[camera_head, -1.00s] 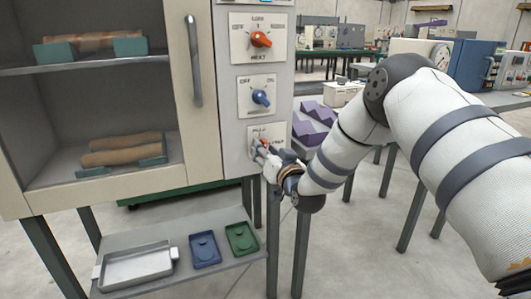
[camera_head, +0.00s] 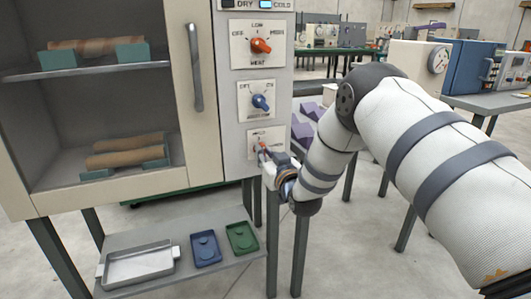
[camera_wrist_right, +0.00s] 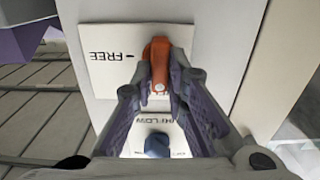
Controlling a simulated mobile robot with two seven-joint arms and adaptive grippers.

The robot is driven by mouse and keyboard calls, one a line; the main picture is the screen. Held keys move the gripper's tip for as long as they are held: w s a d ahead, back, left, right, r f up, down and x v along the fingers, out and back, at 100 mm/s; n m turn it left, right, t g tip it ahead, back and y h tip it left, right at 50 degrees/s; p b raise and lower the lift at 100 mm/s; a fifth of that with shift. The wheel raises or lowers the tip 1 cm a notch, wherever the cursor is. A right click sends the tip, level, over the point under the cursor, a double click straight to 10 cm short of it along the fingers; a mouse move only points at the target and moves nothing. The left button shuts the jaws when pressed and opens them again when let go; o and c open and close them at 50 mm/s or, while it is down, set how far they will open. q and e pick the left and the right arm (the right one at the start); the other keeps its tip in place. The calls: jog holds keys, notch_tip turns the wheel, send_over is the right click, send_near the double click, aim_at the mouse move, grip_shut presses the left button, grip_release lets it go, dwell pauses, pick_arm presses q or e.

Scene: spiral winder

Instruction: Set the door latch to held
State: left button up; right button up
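The door latch is a small orange-red lever (camera_wrist_right: 158,65) on a white plate (camera_wrist_right: 110,62) low on the cabinet's control panel. In the right wrist view the plate appears upside down, with FREE to the left of the lever. The lever's end lies towards the label at its lower side, which the fingers partly cover. In the head view that plate (camera_head: 255,133) reads HOLD at its top. My right gripper (camera_wrist_right: 161,78) has its fingertips drawn together on both sides of the lever. It also shows in the head view (camera_head: 268,154). My left gripper is out of view.
A blue airflow knob (camera_head: 261,102) and an orange heat knob (camera_head: 261,45) sit above the latch. The cabinet door with its grey handle (camera_head: 195,63) is to the left. A low shelf (camera_head: 225,262) holds a metal tray (camera_head: 138,266) and small blue and green trays.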

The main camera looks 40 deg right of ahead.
jog(key=o, duration=0.4)
jog(key=shift+c, duration=0.2)
jog(key=v, duration=1.2)
